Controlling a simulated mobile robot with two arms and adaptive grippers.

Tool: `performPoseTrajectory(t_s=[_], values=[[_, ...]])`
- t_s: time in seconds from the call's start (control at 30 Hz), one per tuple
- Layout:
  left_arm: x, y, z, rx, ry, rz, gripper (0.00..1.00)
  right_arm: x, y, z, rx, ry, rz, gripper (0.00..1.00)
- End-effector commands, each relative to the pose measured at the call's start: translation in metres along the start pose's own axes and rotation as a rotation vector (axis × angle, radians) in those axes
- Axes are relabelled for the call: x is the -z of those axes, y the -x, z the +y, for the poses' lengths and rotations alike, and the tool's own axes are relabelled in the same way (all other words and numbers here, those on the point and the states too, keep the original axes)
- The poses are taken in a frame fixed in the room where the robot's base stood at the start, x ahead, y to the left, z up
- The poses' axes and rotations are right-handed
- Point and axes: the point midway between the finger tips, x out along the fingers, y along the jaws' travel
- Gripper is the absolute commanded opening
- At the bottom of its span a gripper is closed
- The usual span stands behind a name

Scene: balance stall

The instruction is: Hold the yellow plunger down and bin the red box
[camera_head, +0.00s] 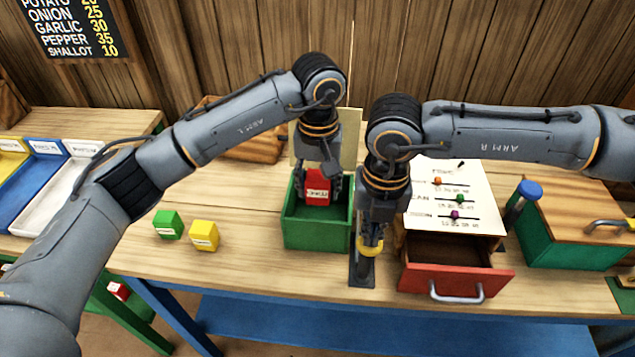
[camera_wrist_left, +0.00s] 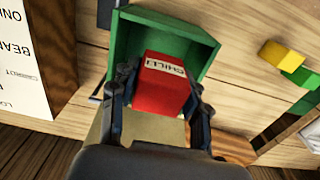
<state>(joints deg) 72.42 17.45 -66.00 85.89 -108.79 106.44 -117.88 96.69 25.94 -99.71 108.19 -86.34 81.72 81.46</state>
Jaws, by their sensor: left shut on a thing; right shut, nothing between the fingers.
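The red box (camera_head: 318,187) has a white label and is held by my left gripper (camera_head: 319,180). It is over the open green bin (camera_head: 318,237), partly within its rim as seen in the head view. In the left wrist view the red box (camera_wrist_left: 162,85) sits between both fingers, with the green bin (camera_wrist_left: 196,42) behind it. My right gripper (camera_head: 370,238) is shut with nothing between its fingers and is right above the yellow plunger (camera_head: 368,250), which stands on a dark base (camera_head: 361,274). I cannot tell how far the plunger is pressed.
A green block (camera_head: 167,225) and a yellow block (camera_head: 204,236) stand left of the bin. An open red drawer (camera_head: 455,280) is right of the plunger, beside a sheet with sliders (camera_head: 451,205). A wood-topped green box (camera_head: 575,225) stands further right.

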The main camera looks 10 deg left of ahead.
Motion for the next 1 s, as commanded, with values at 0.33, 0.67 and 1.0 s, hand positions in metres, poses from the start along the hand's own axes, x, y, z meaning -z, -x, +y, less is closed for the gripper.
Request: performPoseTrajectory(t_s=[0.33,0.67,1.0], values=[[0.001,-0.001,0.0,0.0,0.001,0.0,0.58,0.0,-0.001,0.0,0.001,0.0,0.001,0.0],[0.001,-0.001,0.0,0.001,0.001,0.0,0.73,0.0,-0.001,0.0,0.001,0.0,0.001,0.0],[0.002,0.038,0.0,0.0,0.001,0.005,0.73,0.0,-0.001,0.0,0.001,0.0,0.001,0.0]])
